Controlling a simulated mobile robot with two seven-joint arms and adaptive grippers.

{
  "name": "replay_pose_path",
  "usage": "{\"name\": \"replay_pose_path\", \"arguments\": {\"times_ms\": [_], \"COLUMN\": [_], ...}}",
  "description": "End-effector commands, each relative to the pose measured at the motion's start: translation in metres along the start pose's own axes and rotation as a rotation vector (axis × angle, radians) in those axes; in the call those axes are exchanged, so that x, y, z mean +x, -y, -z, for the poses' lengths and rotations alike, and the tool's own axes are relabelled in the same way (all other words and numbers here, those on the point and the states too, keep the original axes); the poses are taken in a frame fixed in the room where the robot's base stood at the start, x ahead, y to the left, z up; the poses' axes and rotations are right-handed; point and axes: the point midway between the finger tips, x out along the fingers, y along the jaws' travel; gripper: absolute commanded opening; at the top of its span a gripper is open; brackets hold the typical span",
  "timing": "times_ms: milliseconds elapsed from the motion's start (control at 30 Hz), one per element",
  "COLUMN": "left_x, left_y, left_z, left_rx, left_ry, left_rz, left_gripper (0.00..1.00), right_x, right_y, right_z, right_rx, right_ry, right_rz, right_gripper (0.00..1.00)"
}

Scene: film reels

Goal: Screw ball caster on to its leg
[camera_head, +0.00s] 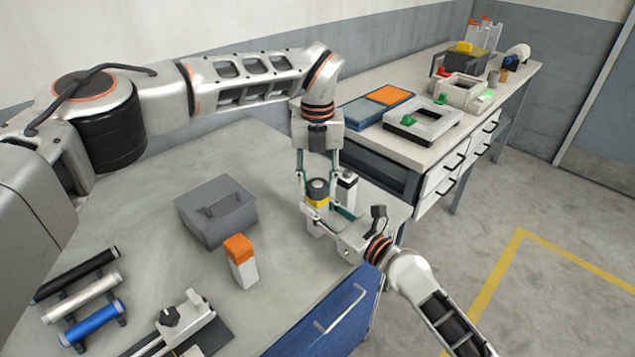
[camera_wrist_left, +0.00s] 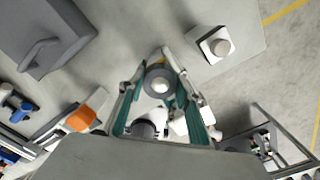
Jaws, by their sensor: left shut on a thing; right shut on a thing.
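The ball caster (camera_head: 317,187) is dark and round with a yellow band below it. It stands on top of a pale leg (camera_head: 317,222) near the table's right edge, mostly hidden by fingers. My left gripper (camera_head: 317,180) comes down from above, shut on the caster. In the left wrist view the caster (camera_wrist_left: 159,84) shows as a grey disc with a pale ball, between teal fingers (camera_wrist_left: 160,95). My right gripper (camera_head: 326,215) reaches in low from the right, shut on the leg. I cannot tell how far the threads are engaged.
A white post with a dark top (camera_head: 347,188) stands just behind. A grey box with handle (camera_head: 213,212), an orange-topped white block (camera_head: 241,262) and coloured rollers (camera_head: 92,318) lie left. A second bench (camera_head: 445,135) with trays stands behind.

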Motion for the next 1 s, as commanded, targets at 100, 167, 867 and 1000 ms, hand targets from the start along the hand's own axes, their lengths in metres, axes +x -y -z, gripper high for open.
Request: {"name": "replay_pose_path", "arguments": {"times_ms": [100,167,867,1000], "left_x": [0.0,0.0,-0.045,-0.074], "left_y": [0.0,0.0,0.0,0.0], "left_z": [0.0,0.0,-0.001,-0.001], "left_rx": [-0.001,-0.001,-0.002,-0.002], "left_ry": [0.0,0.0,0.005,0.004], "left_rz": [0.0,0.0,0.0,-0.001], "left_gripper": [0.08,0.47,0.53,0.53], "right_x": [0.0,0.0,0.0,0.0], "right_y": [0.0,0.0,0.0,0.0], "right_z": [0.0,0.0,0.0,0.0], "right_rx": [0.0,0.0,0.0,0.0], "right_ry": [0.0,0.0,0.0,0.0], "right_rz": [0.0,0.0,0.0,0.0], "right_gripper": [0.0,0.0,0.0,0.0]}}
